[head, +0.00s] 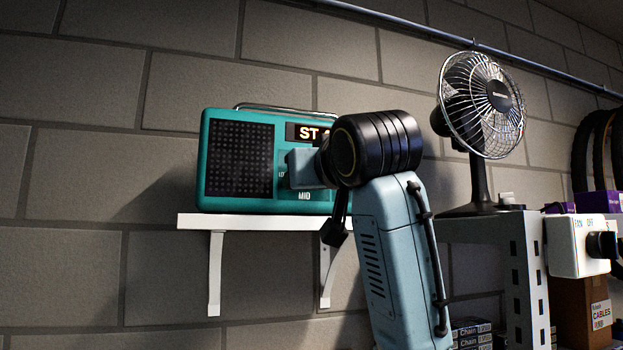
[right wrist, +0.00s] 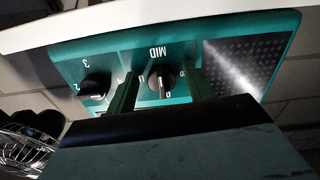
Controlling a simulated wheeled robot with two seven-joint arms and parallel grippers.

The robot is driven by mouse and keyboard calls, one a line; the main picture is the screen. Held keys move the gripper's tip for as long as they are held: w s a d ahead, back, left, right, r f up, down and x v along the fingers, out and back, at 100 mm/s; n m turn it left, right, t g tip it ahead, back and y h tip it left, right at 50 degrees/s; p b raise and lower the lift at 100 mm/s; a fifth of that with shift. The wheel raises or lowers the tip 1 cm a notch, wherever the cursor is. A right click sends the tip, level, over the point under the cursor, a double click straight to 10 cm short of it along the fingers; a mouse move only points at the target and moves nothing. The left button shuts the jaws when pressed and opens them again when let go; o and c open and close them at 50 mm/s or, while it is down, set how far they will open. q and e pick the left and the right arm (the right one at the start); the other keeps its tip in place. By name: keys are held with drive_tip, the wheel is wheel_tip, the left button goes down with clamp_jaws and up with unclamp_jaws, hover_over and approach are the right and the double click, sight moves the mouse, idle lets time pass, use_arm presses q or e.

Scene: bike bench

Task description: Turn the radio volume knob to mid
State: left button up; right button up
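The teal radio (head: 240,160) stands on a white wall shelf, its dark speaker grille at left and a lit display reading "ST" at top. My right gripper (head: 306,169) is in front of its panel, and my wrist hides its right part. In the right wrist view, upside down, the black volume knob (right wrist: 161,80) sits beside the MID label. The two fingers of my right gripper (right wrist: 162,84) stand apart on either side of the knob, with a visible gap at each side. The knob's pale mark seems to face away from MID. My left gripper is out of view.
A second black knob (right wrist: 95,87) with numbers sits close beside one finger. The white shelf (head: 200,221) runs under the radio. A desk fan (head: 483,110) stands on a metal rack at right, near a white fan switch box (head: 572,247).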

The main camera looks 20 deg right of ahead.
drive_tip(key=s+b, duration=1.3)
drive_tip(key=b, duration=0.1)
drive_tip(key=shift+s+d, duration=0.2)
drive_tip(key=shift+d, duration=0.05)
idle(0.6)
drive_tip(key=w+t+p, duration=0.1)
drive_tip(key=w+p, duration=0.3)
drive_tip(key=p, duration=0.4)
drive_tip(key=w+t+p, duration=0.2)
drive_tip(key=w+p, duration=0.2)
drive_tip(key=p, duration=0.3)
drive_tip(key=w+r+m+t+p, duration=0.1)
drive_tip(key=w+p, duration=0.4)
drive_tip(key=p, duration=0.3)
drive_tip(key=shift+a+r+p, duration=0.1)
drive_tip(key=shift+a+p, duration=0.2)
